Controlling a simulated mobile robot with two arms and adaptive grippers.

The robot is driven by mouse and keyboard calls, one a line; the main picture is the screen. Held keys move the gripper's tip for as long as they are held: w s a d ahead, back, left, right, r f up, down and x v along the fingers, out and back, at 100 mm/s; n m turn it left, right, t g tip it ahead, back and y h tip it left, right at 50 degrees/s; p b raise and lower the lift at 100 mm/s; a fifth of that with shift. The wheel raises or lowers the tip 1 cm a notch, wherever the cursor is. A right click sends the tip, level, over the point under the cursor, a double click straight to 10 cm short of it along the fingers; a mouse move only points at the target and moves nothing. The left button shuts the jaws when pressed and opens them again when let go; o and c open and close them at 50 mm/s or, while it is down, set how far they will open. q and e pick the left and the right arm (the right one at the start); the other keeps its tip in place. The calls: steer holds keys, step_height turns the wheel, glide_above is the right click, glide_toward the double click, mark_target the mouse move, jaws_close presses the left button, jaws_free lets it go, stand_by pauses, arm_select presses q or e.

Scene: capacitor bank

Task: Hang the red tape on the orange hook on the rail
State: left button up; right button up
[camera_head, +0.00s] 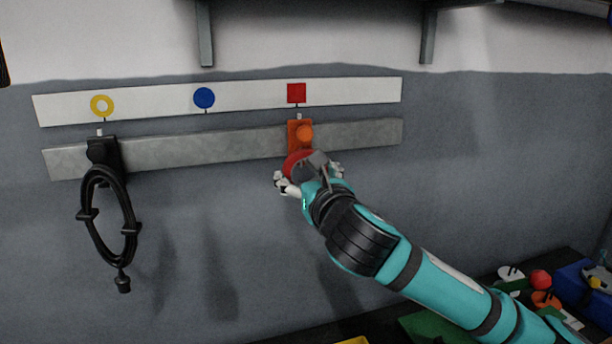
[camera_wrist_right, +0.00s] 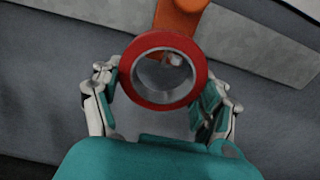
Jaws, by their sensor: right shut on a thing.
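The red tape (camera_wrist_right: 127,74) is a roll with an open grey core, seen face-on in the right wrist view. My right gripper (camera_wrist_right: 163,88) is shut on it, with one finger at each side of the roll. In the head view the red tape (camera_head: 292,163) shows partly behind my right gripper (camera_head: 308,178), just below the orange hook (camera_head: 296,143). In the right wrist view the orange hook (camera_wrist_right: 180,14) lies right behind the roll's upper edge. A small pale tip shows through the core. I cannot tell whether the roll touches the hook. My left gripper is out of view.
The grey rail (camera_head: 220,147) runs along the wall under a white strip (camera_head: 150,103) with yellow, blue and red markers. A coiled black cable (camera_head: 108,215) hangs from a black hook at left. A cluttered table (camera_head: 385,325) stands at lower right. The mid-rail is free.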

steer(key=o, duration=1.2)
steer(key=shift+s, duration=0.1)
